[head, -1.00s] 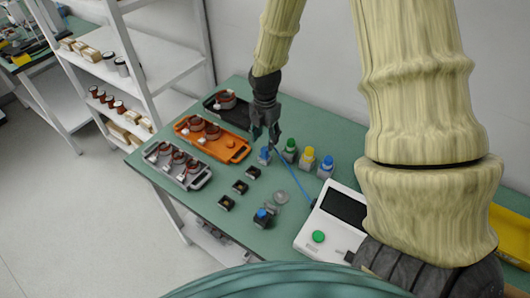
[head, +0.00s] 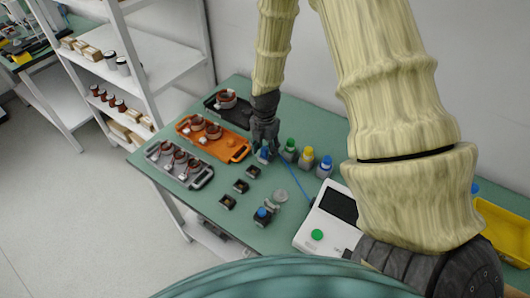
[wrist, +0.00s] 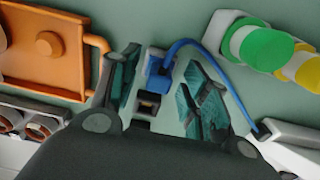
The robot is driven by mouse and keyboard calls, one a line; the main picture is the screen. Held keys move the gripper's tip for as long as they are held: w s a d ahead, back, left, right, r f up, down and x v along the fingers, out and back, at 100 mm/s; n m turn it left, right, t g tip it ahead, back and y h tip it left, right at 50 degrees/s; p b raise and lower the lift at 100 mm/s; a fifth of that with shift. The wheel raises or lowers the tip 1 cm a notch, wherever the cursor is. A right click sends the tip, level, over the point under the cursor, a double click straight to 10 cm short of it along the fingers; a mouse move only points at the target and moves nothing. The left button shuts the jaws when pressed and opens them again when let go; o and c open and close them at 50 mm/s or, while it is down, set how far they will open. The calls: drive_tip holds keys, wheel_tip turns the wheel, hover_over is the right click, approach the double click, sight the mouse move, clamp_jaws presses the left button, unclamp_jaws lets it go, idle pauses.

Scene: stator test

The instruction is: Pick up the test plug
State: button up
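The test plug (wrist: 159,67) is a small blue piece with a blue cable in the wrist view, lying between my two fingers. In the head view its blue part (head: 264,155) shows just under my fingertips. My gripper (head: 264,146) is low over the table, with its fingers on either side of the plug. In the wrist view my gripper (wrist: 165,78) is open, with a gap visible on the right of the plug. Whether the left finger touches it I cannot tell. The blue cable (head: 300,185) runs to the white tester (head: 318,228).
An orange tray (head: 236,152) with wound stators lies left, between a black tray (head: 215,110) and a grey tray (head: 196,183). Small dark blocks (head: 241,186) lie in front.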

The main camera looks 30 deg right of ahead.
drive_tip(key=c, duration=0.9)
drive_tip(key=shift+o, duration=0.2)
drive_tip(key=shift+w+r, duration=0.1)
